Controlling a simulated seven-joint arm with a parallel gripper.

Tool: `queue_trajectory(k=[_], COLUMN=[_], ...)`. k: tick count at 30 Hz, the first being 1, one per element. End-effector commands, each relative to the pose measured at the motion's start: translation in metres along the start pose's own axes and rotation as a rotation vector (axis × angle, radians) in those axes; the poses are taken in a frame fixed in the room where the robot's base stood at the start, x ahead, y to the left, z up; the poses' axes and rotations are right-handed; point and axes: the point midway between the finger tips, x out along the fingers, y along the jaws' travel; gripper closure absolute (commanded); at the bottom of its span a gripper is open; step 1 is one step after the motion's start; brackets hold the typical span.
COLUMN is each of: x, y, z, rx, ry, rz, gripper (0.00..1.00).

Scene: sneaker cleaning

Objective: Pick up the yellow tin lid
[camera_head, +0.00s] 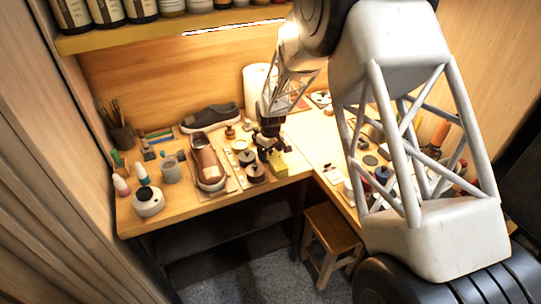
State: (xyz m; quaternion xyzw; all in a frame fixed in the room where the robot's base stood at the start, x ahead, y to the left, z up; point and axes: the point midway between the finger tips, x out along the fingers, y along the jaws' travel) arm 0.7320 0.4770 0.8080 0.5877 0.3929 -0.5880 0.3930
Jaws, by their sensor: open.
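My gripper (270,155) is small in the picture, low over the front right part of the left bench top. It is open; its fingers are dark and hard to make out. A yellow, block-like thing (280,170) is just below and right of the fingers, near the front edge. A pale yellowish round piece (239,145) lies left of the gripper. I cannot tell for sure which of these is the yellow tin lid. Two dark round tins, one behind (246,157) and one in front (255,173), stand left of the gripper. Whether the fingers touch anything is unclear.
A brown shoe (208,164) stands left of the tins, with a dark shoe (210,118) behind it. A white roll (257,88) stands at the back. A grey mug (171,170) and a white round device (148,202) are at left. My arm hides much of the right bench.

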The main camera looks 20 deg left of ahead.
Motion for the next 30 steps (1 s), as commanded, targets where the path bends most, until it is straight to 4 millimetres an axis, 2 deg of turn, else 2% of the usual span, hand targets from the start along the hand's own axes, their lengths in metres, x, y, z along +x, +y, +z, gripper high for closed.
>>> queue_trajectory(k=[12,19,30], x=[-0.0004,-0.0005,-0.0013], y=[0.0001,0.0,0.0001], z=[-0.0001,-0.0001,-0.0002], rx=[0.0,0.0,0.0], ry=[0.0,0.0,0.001], rz=[0.0,0.0,0.0], gripper=[0.16,0.51,0.53])
